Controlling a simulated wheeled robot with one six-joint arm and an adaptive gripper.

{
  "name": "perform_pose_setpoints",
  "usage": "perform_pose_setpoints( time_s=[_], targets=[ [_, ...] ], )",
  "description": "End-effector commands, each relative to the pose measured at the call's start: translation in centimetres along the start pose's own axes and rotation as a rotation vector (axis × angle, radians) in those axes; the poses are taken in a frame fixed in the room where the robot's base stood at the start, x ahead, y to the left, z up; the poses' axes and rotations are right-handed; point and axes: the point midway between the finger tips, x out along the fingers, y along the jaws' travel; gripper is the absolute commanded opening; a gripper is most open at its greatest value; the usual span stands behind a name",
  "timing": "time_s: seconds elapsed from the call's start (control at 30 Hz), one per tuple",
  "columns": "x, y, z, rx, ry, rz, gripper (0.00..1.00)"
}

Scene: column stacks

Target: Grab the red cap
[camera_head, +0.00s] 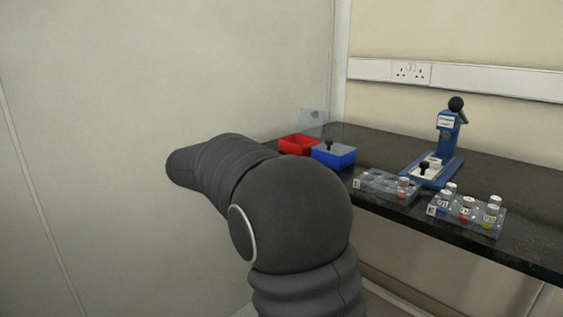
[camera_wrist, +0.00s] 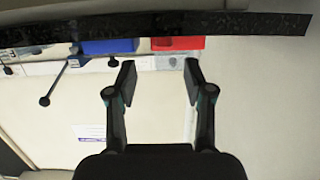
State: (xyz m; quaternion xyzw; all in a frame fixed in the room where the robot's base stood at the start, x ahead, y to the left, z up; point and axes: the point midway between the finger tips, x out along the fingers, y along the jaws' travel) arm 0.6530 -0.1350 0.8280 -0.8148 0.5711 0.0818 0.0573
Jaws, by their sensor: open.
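I cannot make out a separate red cap in either view. The nearest match is a small vial with red at its bottom (camera_head: 466,208) and a whitish top, standing in the clear front rack (camera_head: 484,224) on the dark bench in the head view. My gripper (camera_wrist: 158,85) shows in the wrist view, open and empty, its two fingers apart with only wall between them. It is away from the bench, and the vials do not show in that view. In the head view my arm reaches left, and the gripper cannot be made out.
A red box (camera_head: 298,145) and a blue box (camera_head: 333,156) sit at the bench's far left. A second clear rack (camera_head: 385,190) and a blue stand (camera_head: 447,133) are on the black bench (camera_head: 515,178). The wall socket (camera_head: 411,73) is behind.

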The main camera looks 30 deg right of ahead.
Motion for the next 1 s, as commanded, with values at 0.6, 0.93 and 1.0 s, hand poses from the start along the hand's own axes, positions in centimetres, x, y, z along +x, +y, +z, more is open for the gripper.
perform_pose_setpoints(
  time_s=[0.6, 0.93, 1.0],
  targets=[
    [5.6, -0.6, 0.4, 0.0, 0.0, 0.0, 0.52],
    [5.7, -0.6, 0.3, 0.0, 0.0, -0.001, 0.28],
    [5.7, -0.6, 0.3, 0.0, 0.0, 0.0, 0.16]
  ],
)
